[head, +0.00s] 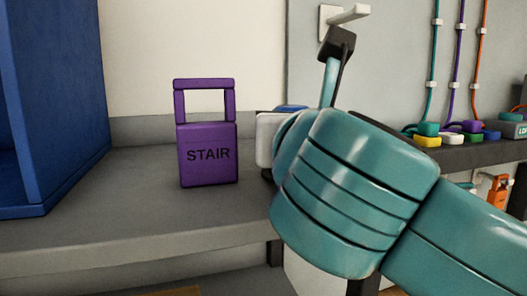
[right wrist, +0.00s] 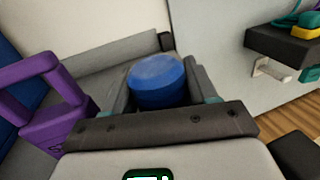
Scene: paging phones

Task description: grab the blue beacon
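The blue beacon (right wrist: 157,82) is a round blue body in the right wrist view, between the two fingers of my right gripper (right wrist: 160,85). The fingers lie against both its sides with no gap that I can see. In the head view only a sliver of its blue top (head: 291,108) shows above my right gripper's pale housing; my teal right arm hides the rest. Whether it touches the shelf is hidden. My left gripper is not in view.
A blue panel (head: 60,100) bounds the left. A dark ledge (head: 470,154) with coloured plugs and cables is at right. The shelf's front left is clear.

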